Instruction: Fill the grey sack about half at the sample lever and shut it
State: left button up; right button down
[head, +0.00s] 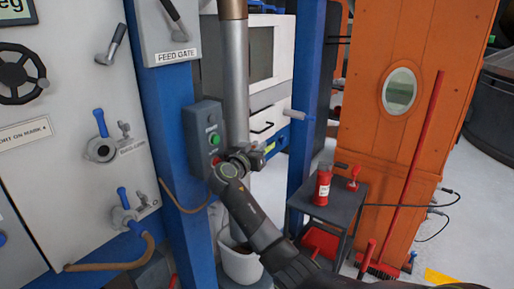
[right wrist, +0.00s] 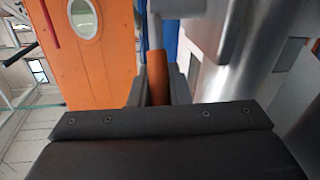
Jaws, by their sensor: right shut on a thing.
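My right gripper (head: 258,155) is beside the grey vertical pipe (head: 236,85), just right of the button box. In the right wrist view my right gripper (right wrist: 158,92) is shut on an orange-brown handle (right wrist: 157,72) on a grey rod. I cannot read a label that says whether this is the sample lever. In the head view the gripper and wrist mostly hide the handle. No grey sack can be made out in either view. My left gripper is not in view.
The button box (head: 204,140) is on the blue post (head: 170,150). A feed gate lever (head: 175,20) is above. A small dark table (head: 330,208) holds a red bottle (head: 322,186). An orange cabinet (head: 385,130) and red broom handle (head: 412,150) stand right.

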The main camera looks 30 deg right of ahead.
dwell(0.3)
jog(key=shift+w+d+r+g+y+p, duration=0.15)
jog(key=shift+d+r+g+y+p, duration=0.3)
jog(key=shift+p, duration=0.35)
jog(key=shift+w+d+r+g+y+p, duration=0.15)
jog(key=shift+d+g+y+p, duration=0.3)
jog(key=shift+y+p, duration=0.65)
jog(key=y+p, duration=0.1)
jog(key=d+g+y+p, duration=0.1)
jog(key=p, duration=0.1)
jog(key=shift+w+d+m, duration=0.25)
jog(key=shift+w+m, duration=0.05)
jog(key=shift+m, duration=0.1)
jog(key=shift+w+d+f+y+p, duration=0.15)
jog(key=shift+d+f+y+p, duration=0.2)
jog(key=shift+y+p, duration=0.15)
jog(key=c, duration=1.4)
grip_release()
jog(key=shift+o, duration=0.2)
